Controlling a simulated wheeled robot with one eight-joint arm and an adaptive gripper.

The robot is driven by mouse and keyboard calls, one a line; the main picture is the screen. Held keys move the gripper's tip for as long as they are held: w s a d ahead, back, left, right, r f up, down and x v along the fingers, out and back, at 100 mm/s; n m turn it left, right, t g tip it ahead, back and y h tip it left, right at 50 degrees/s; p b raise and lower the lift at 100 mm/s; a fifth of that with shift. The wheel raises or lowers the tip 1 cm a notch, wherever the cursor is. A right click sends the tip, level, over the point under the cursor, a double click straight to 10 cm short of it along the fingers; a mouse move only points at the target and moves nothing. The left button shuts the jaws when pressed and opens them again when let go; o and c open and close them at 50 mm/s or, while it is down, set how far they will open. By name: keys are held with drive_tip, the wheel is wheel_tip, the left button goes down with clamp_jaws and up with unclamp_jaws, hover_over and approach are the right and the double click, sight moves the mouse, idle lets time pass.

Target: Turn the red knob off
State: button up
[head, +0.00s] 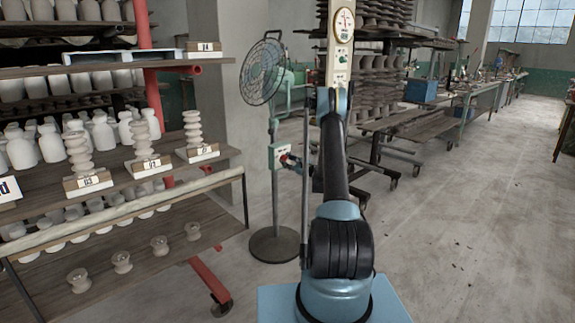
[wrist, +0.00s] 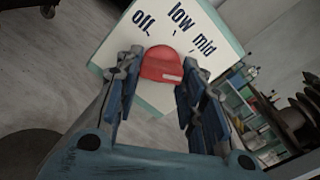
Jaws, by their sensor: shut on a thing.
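The red knob (wrist: 160,62) sits on a white panel (wrist: 205,60) in the wrist view. The panel bears the words "off", "low" and "mid", with small tick marks. A white mark shows on the knob's lower right part; which label the knob points at I cannot tell. My gripper (wrist: 161,68) is shut on the knob, one finger on each side. In the head view the control box (head: 277,155) is on the pole of a standing fan (head: 263,72), and my gripper (head: 291,162) reaches it from the right. My arm hides part of this area.
A wooden shelf rack (head: 130,178) with clay pieces and bottles stands at the left, close to the fan. The round fan base (head: 274,246) rests on the floor. A wheeled rack (head: 375,110) stands behind my arm. The floor (head: 470,220) on the right is clear.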

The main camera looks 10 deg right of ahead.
drive_tip(key=n, duration=0.7)
drive_tip(key=shift+o, duration=0.2)
drive_tip(key=n, duration=0.4)
drive_tip(key=shift+r, duration=0.15)
drive_tip(key=n, duration=1.4)
drive_tip(key=shift+r, duration=0.2)
drive_tip(key=shift+n, duration=0.3)
drive_tip(key=o, duration=1)
drive_tip(key=shift+o, duration=0.2)
